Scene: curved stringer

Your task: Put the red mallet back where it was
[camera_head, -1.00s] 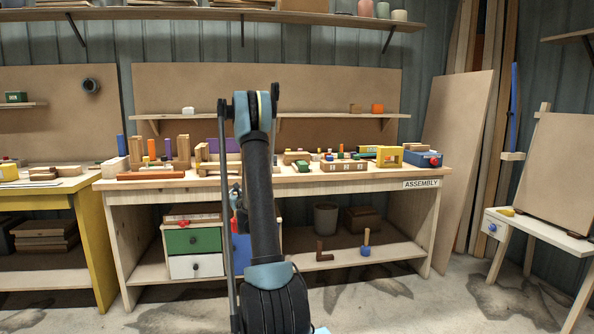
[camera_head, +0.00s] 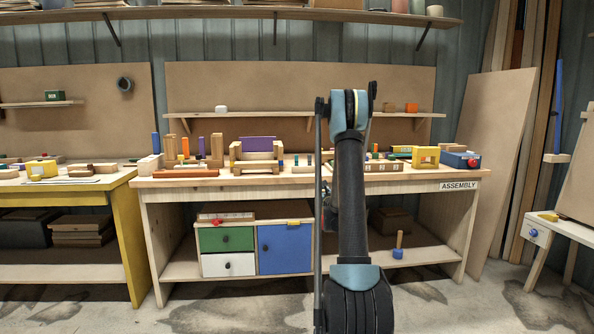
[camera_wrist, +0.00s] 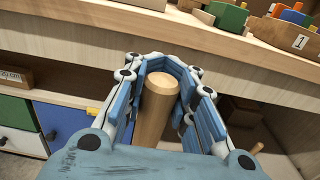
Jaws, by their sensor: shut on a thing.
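In the wrist view my gripper (camera_wrist: 165,75) is shut around a round, pale wooden handle (camera_wrist: 158,105), whose end faces the camera. This looks like the mallet's handle; its red head does not show in the wrist view. In the head view my arm hides the gripper, and a small dark reddish patch (camera_head: 331,218) shows at the arm's left edge; I cannot tell if it is the mallet head. The gripper is in front of the workbench (camera_head: 300,187), near the height of its front edge.
Under the bench stands a cabinet with a green drawer (camera_head: 224,239), a white drawer (camera_head: 229,265) and a blue door (camera_head: 285,249). A blue block with a wooden peg (camera_head: 398,247) is on the lower shelf. Toy parts crowd the benchtop. A yellow bench (camera_head: 130,225) is at left.

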